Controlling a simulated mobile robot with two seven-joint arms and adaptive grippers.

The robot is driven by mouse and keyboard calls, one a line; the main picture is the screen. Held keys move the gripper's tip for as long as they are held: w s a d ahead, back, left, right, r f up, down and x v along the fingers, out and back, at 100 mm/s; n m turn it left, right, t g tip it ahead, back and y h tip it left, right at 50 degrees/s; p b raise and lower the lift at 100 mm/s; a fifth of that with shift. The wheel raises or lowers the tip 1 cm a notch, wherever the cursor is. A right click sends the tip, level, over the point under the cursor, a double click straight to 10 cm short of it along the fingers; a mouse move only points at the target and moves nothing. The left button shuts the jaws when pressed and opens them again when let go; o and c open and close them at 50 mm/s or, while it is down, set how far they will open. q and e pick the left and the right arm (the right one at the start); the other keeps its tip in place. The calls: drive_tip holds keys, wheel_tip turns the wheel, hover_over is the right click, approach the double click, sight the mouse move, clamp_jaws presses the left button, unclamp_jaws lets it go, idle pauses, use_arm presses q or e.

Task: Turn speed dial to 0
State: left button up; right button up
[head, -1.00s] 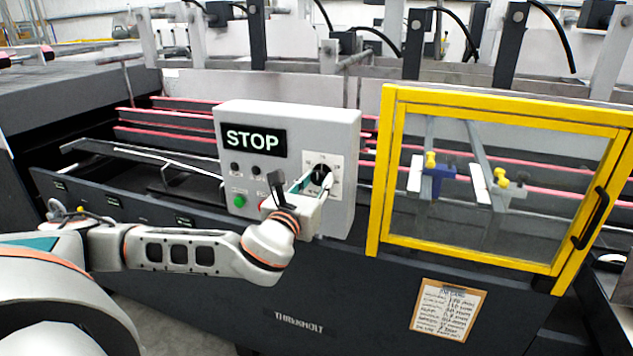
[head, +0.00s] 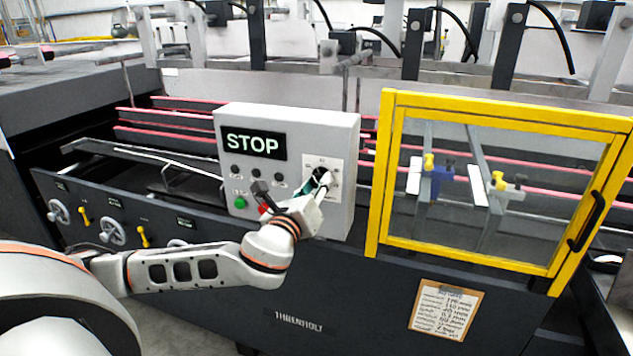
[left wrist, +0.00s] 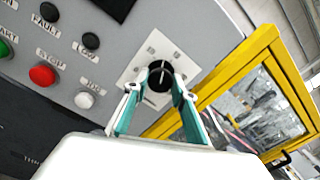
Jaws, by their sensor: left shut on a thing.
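The speed dial (left wrist: 160,78) is a round black knob with a white pointer line on a square white scale plate (left wrist: 150,56). It sits on the right part of the grey control box (head: 347,125). My left gripper (left wrist: 157,92) is shut on the dial, with one finger on each side of it. In the head view the dial (head: 320,174) is partly hidden by my left gripper (head: 321,184). In the left wrist view the pointer line runs nearly straight up. The scale numbers are too small to read. My right gripper is not in view.
The box carries a STOP display (head: 252,143), a green button (head: 240,203), a red button (left wrist: 43,75) and a white button (left wrist: 84,100). A yellow-framed guard door (head: 385,170) stands close to the right of the box. A clipboard (head: 447,310) hangs below.

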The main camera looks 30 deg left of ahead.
use_arm(q)
drive_tip(key=shift+n, duration=0.9)
drive_tip(key=n+p, duration=0.1)
drive_tip(key=n, duration=0.1)
drive_tip(key=shift+n, duration=0.4)
drive_tip(key=n, duration=1.3)
drive_tip(key=shift+r+n, duration=0.1)
drive_tip(key=shift+n, duration=0.3)
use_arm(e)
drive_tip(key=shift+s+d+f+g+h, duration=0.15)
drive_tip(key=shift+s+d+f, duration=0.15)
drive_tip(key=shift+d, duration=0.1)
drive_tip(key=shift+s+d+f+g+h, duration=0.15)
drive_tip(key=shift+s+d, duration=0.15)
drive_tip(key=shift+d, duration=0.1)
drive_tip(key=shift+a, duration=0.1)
use_arm(q)
drive_tip(key=o, duration=1.1)
